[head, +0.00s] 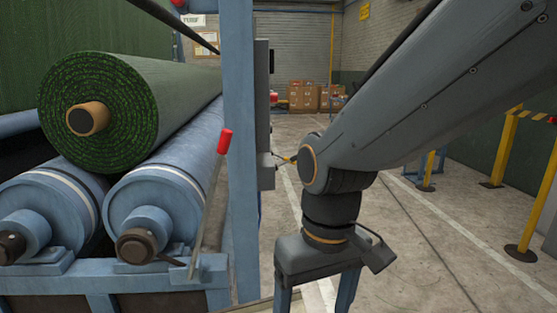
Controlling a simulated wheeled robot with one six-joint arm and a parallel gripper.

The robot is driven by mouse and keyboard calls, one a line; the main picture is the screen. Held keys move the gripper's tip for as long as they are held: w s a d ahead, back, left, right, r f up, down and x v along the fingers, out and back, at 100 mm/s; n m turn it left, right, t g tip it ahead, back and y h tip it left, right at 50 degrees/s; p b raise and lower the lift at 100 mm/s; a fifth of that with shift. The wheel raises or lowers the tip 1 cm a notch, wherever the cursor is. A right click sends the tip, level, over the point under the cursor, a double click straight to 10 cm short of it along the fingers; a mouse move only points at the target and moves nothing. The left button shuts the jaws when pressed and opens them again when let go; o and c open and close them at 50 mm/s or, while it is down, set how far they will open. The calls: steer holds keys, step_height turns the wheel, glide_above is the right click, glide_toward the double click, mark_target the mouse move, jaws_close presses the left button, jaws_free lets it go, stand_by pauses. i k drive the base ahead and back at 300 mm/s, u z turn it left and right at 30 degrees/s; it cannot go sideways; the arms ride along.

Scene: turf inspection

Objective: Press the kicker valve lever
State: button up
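A lever with a red grip (225,142) and a thin metal rod stands, tilted slightly, at the front right corner of the blue roller frame (110,278). It is the only red-handled lever I can make out there; no label shows whether it is the kicker valve lever. My gripper (315,296) points down, to the right of the lever and apart from it. Its two blue fingers are spread with floor showing between them. The fingertips are cut off by the bottom edge. Nothing shows between the fingers.
A green turf roll (130,110) lies on two blue rollers (165,190). A blue post (239,150) with a grey box (264,120) rises behind the lever. A small yellow piece (287,158) sits beside the box. Yellow barrier posts (505,147) stand at right.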

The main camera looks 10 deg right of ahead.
mark_target(284, 158)
steer(key=i, duration=1.05)
